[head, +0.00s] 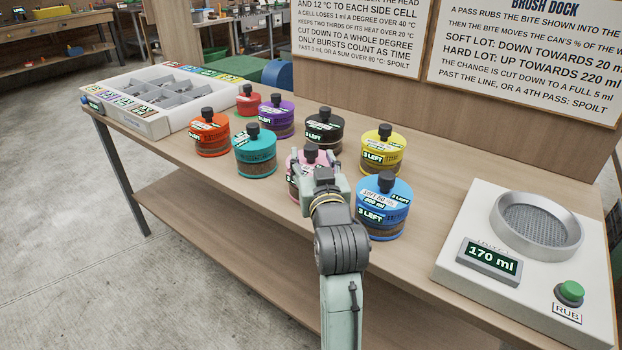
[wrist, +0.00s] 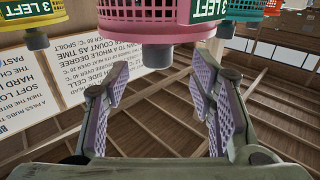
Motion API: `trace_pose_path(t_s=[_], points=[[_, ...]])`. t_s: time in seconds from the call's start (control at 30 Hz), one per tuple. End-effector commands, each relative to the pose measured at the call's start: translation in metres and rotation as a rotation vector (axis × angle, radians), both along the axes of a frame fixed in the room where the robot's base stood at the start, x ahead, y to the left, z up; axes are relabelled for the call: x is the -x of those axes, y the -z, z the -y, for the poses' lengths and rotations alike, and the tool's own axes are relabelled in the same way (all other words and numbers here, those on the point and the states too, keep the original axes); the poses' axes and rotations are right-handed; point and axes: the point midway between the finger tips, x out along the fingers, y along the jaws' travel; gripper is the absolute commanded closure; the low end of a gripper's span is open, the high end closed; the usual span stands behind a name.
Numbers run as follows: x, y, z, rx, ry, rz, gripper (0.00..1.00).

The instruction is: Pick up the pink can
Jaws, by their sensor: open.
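The pink can (head: 293,184) stands on the wooden bench in the head view, mostly hidden behind my gripper. In the wrist view, which looks upside down, the pink can (wrist: 158,30) is at the top centre with its dark knob pointing down the picture. My gripper (head: 316,160) is over the near side of the pink can in the head view. In the wrist view my gripper (wrist: 158,82) has its two purple-padded fingers spread apart with nothing between them. The knob lies just beyond the fingertips; I cannot tell whether they touch the can.
The blue can (head: 383,222) stands close to the right, the yellow can (head: 382,160) behind it. Teal (head: 254,158), black (head: 324,140), purple (head: 275,125), orange (head: 209,140) and red (head: 247,105) cans stand around. A white crate (head: 150,122) is left; a dock (head: 460,240) reading 170 ml is right.

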Motion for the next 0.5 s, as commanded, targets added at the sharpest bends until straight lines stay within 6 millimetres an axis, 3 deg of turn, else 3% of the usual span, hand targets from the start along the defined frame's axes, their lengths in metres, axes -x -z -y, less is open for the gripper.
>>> trace_pose_path(t_s=[0.3, 0.5], points=[[-0.043, -0.001, -0.004, 0.000, -0.001, -0.001, 0.49], [-0.052, 0.002, -0.006, 0.000, 0.000, 0.000, 0.49]])
